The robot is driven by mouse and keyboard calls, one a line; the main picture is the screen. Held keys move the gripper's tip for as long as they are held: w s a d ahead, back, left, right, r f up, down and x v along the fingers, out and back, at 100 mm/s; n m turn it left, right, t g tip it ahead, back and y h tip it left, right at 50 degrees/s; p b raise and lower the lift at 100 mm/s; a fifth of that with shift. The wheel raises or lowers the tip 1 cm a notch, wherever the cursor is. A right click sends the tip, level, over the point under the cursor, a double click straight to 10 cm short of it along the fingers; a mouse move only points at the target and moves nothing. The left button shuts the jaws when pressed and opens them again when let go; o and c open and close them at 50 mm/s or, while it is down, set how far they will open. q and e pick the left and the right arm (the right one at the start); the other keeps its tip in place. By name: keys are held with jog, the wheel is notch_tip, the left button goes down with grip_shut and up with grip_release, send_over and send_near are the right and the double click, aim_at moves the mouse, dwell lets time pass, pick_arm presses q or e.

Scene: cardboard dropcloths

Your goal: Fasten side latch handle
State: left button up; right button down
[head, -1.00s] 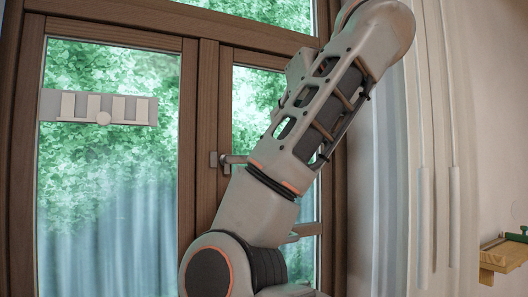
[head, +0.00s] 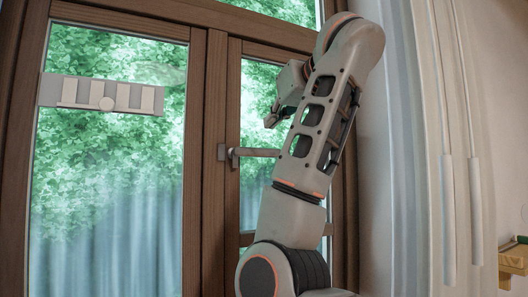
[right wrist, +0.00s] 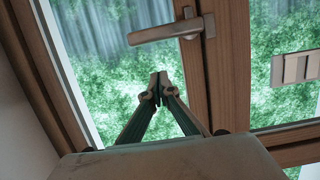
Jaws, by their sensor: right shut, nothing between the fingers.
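The grey latch handle (head: 255,153) sits on the wooden stile between the two window panes. Its lever lies level and points right. The handle also shows at the top of the right wrist view (right wrist: 170,30). My right gripper (head: 271,120) is above the lever in the head view, partly hidden by my arm. In the right wrist view its two fingertips (right wrist: 158,80) meet, shut and empty, apart from the lever in the picture. My left gripper is out of view.
The brown window frame (head: 213,120) surrounds glass panes. A pale slotted plate (head: 100,94) is across the left pane. White curtain or wall panels (head: 420,150) stand right of my arm. A wooden ledge (head: 513,262) is at the lower right edge.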

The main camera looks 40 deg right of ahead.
aim_at(254, 153)
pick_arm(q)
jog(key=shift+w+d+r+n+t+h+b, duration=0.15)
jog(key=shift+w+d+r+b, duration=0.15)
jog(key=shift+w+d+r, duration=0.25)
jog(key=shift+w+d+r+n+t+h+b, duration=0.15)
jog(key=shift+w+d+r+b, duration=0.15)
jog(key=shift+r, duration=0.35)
pick_arm(e)
jog(key=f, duration=0.2)
jog(key=w+f, duration=0.1)
jog(key=f, duration=0.1)
jog(key=shift+d, duration=0.15)
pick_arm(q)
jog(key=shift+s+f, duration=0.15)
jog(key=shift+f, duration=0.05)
pick_arm(e)
jog(key=shift+f, duration=0.1)
